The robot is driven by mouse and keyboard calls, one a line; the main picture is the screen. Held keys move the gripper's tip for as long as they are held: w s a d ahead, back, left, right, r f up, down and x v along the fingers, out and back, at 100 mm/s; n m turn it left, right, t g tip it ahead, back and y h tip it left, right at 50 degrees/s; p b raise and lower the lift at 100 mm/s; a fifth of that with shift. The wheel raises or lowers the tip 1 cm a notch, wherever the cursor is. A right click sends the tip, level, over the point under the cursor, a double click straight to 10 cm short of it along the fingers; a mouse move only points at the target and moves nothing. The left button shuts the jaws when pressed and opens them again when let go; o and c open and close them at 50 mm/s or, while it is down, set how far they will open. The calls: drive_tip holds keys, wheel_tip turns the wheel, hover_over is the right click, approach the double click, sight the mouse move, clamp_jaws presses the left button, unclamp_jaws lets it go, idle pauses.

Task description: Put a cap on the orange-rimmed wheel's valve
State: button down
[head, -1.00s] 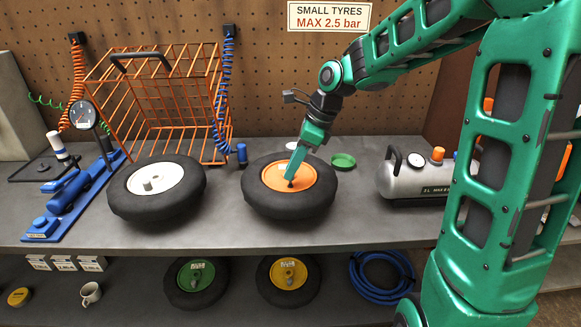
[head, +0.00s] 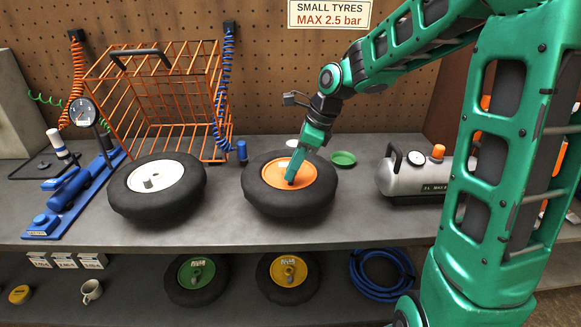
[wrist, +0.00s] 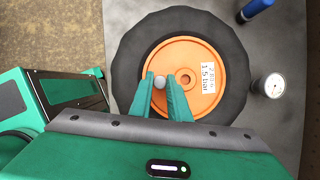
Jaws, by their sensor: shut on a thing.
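The orange-rimmed wheel (head: 268,172) lies flat on the bench, and its orange rim with a "1.5 bar" label also shows in the wrist view (wrist: 205,98). My gripper (head: 290,182) points down onto the front part of this rim. In the wrist view my gripper (wrist: 160,80) is shut on a small round grey piece (wrist: 160,82), apparently a cap, off the hub's centre. The valve is hidden beneath the piece and fingers. I cannot tell whether the piece touches the valve.
A white-rimmed wheel (head: 155,176) lies to the left. A silver tank (head: 412,175) is to the right and an orange wire basket (head: 160,110) behind.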

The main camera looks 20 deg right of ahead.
drive_tip(key=shift+f, duration=0.55)
drive_tip(key=c, duration=1.3)
unclamp_jaws()
drive_tip(key=shift+r, duration=3.75)
drive_tip(key=s+d+f+n+h, duration=0.1)
drive_tip(key=s+d+n, duration=0.4)
drive_tip(key=s, duration=0.5)
drive_tip(key=s+d+f+n+g+h, duration=0.1)
drive_tip(key=s+d+f+n, duration=0.2)
drive_tip(key=s+d+n, duration=0.3)
drive_tip(key=s+d+f+n+g+h, duration=0.1)
drive_tip(key=s+d+n, duration=0.4)
drive_tip(key=s, duration=1)
drive_tip(key=shift+d+f+n+h, duration=0.3)
drive_tip(key=shift+f+n+h, duration=0.15)
drive_tip(key=shift+n, duration=0.25)
